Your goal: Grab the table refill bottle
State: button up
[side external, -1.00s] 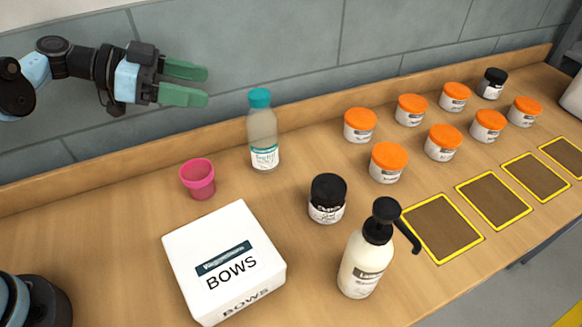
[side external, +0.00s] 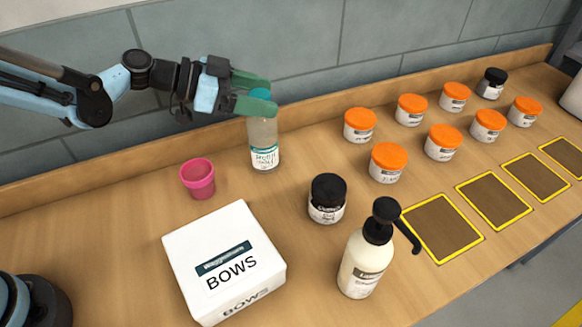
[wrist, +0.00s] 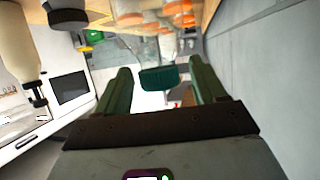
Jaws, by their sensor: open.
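The refill bottle (side external: 263,143) is clear with a teal cap and a white and teal label. It stands upright on the wooden counter near the back ledge. My gripper (side external: 266,92) is open at the height of the cap, with its green fingers reaching to the cap in the side view and partly covering it. In the wrist view the teal cap (wrist: 159,78) lies between the two open fingers (wrist: 163,90). I cannot tell whether either finger touches it.
A pink cup (side external: 198,178) stands left of the bottle. A white BOWS box (side external: 222,258), a black-lidded jar (side external: 327,199) and a pump bottle (side external: 362,262) stand nearer the front. Several orange-lidded jars (side external: 388,162) stand to the right. The grey wall (side external: 300,50) rises close behind.

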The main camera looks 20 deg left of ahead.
jog(key=shift+d, duration=0.15)
grip_shut()
dwell(0.4)
